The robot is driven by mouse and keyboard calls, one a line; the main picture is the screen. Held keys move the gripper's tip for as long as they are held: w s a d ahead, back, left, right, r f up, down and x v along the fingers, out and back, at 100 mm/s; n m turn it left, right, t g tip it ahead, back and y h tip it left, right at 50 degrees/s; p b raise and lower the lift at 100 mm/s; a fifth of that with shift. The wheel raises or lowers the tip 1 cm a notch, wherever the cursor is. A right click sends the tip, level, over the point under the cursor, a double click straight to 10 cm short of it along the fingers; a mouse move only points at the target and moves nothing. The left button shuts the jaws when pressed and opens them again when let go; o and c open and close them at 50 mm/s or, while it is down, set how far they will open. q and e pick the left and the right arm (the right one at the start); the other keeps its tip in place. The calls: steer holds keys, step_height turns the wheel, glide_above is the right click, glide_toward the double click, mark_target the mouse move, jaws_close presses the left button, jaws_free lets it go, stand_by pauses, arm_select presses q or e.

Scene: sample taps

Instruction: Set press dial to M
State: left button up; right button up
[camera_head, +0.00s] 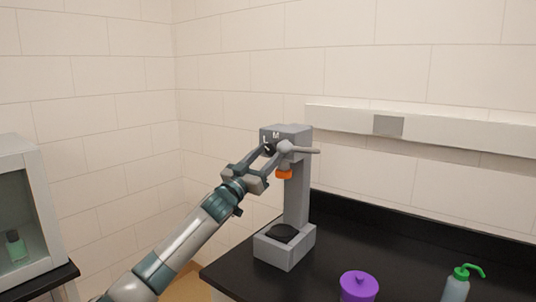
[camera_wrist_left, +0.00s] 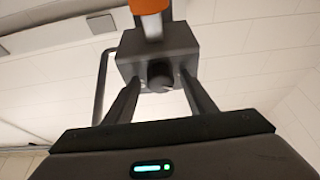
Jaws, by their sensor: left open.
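The grey press (camera_head: 297,196) stands on the black counter, with letters on the front of its head (camera_head: 297,130); an M is readable, and another mark left of it looks like an L. The dark round dial (camera_wrist_left: 160,76) is on the head's front face in the left wrist view, which shows the press upside down. My left gripper (camera_head: 273,153) is at the head's front, open, its fingers on either side of the dial. I cannot tell whether they touch it. The dial's pointer direction is hidden. My right gripper is not in view.
The press lever (camera_head: 306,150) sticks out to the right of the head, near my fingers. An orange part (camera_head: 284,174) hangs below the head. A glass-fronted cabinet (camera_head: 47,208) is at left.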

arm_select(q)
steer(key=shift+c, duration=0.4)
steer(key=c, duration=1)
steer(key=shift+o, duration=0.2)
